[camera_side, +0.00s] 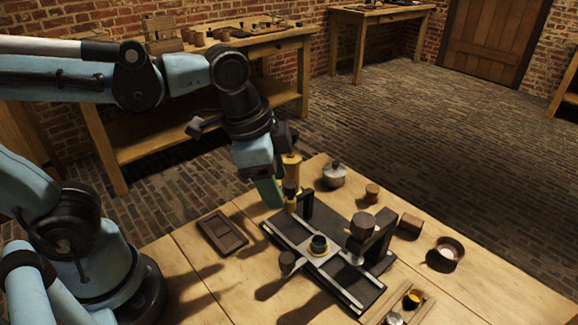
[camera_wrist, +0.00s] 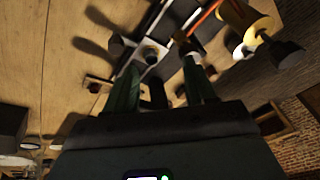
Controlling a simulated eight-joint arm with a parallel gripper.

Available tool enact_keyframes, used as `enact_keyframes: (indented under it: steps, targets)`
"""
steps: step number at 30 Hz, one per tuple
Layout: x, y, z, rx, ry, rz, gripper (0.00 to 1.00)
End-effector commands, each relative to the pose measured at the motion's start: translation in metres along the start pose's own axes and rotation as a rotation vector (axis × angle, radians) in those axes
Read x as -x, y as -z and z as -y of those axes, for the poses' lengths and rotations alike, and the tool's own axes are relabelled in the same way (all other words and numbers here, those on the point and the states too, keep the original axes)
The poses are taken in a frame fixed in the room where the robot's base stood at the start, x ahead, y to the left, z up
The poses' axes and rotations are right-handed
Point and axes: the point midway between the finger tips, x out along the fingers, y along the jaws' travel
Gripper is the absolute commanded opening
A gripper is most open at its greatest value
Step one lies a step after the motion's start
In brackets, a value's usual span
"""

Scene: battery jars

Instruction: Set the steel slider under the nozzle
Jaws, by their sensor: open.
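The steel slider (camera_side: 318,252) is a pale square plate on two rails of a dark track (camera_side: 367,291), with a small dark cup (camera_side: 319,243) on it. A dark round knob (camera_side: 288,262) stands at its left side. The slider also shows in the wrist view (camera_wrist: 151,58). A dark round head (camera_side: 362,226) on a bracket stands beside the right part. My gripper (camera_side: 272,196) is open and empty, above and left of the track's far end, apart from the knob.
A brown compartmented tray (camera_side: 222,234) lies left of the track. A wooden tray (camera_side: 426,310) with small items is at the front. The table is bare at front left.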

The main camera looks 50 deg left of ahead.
Motion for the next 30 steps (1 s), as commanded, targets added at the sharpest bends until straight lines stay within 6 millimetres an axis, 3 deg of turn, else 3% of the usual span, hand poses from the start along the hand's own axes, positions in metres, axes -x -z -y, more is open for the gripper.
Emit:
enact_keyframes:
  steps: [3, 9, 17, 30]
  targets:
    - [0.007, 0.018, -0.031, -0.301, -0.093, 0.100, 0.55]
    - [0.014, 0.028, -0.059, -0.581, -0.187, 0.192, 0.55]
    - [0.000, 0.024, -0.063, -0.614, -0.199, 0.202, 0.55]
    - [-0.054, 0.010, -0.070, -0.611, -0.197, 0.200, 0.55]
